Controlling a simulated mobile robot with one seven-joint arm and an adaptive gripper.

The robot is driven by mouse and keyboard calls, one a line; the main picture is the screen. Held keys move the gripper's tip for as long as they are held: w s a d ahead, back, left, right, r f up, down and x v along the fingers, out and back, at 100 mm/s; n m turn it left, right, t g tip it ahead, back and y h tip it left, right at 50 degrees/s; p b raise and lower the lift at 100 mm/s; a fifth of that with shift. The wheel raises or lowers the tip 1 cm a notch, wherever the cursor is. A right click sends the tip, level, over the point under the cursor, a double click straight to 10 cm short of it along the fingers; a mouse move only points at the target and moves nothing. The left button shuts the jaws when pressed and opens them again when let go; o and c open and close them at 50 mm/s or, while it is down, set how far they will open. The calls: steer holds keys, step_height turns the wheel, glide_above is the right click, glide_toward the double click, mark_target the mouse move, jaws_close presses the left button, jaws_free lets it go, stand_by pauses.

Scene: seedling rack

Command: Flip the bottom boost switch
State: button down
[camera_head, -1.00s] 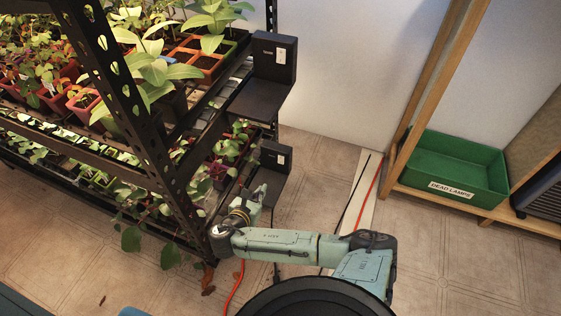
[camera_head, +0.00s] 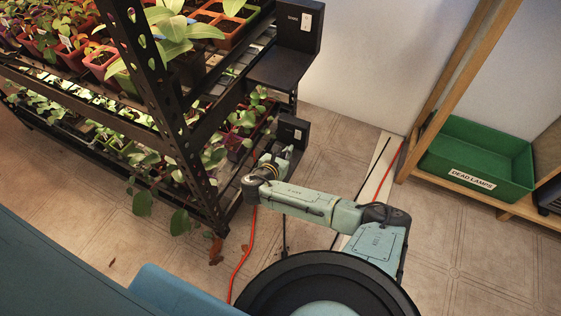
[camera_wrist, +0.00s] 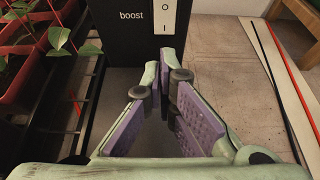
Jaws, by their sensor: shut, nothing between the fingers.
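The bottom boost switch is a white rocker (camera_wrist: 168,20) marked O and I on a black box (camera_wrist: 126,44) labelled "boost" in the wrist view. In the head view the lower black box (camera_head: 293,130) is fixed to the rack's end, with its small white switch (camera_head: 298,134) facing out. My gripper (camera_wrist: 165,57) is shut and empty, its fingertips just below the rocker in the picture. I cannot tell whether they touch the box. In the head view my gripper (camera_head: 284,154) is at the lower box, partly hidden by my wrist.
An upper black box (camera_head: 298,22) with its own switch and shelf sits above on the rack (camera_head: 160,90). Potted seedlings (camera_wrist: 30,65) stand left of my gripper. A red cable (camera_head: 245,255) lies on the floor. A green "DEAD LAMPS" bin (camera_head: 478,150) stands right.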

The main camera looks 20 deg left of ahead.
mark_target(298, 135)
steer(key=shift+w+f+b, duration=0.15)
steer(key=shift+w+b, duration=0.1)
steer(key=shift+w, duration=0.75)
steer(key=shift+w+f+b, duration=0.1)
steer(key=shift+w+b, duration=0.1)
steer(key=shift+w, duration=0.8)
steer(key=shift+d, duration=0.1)
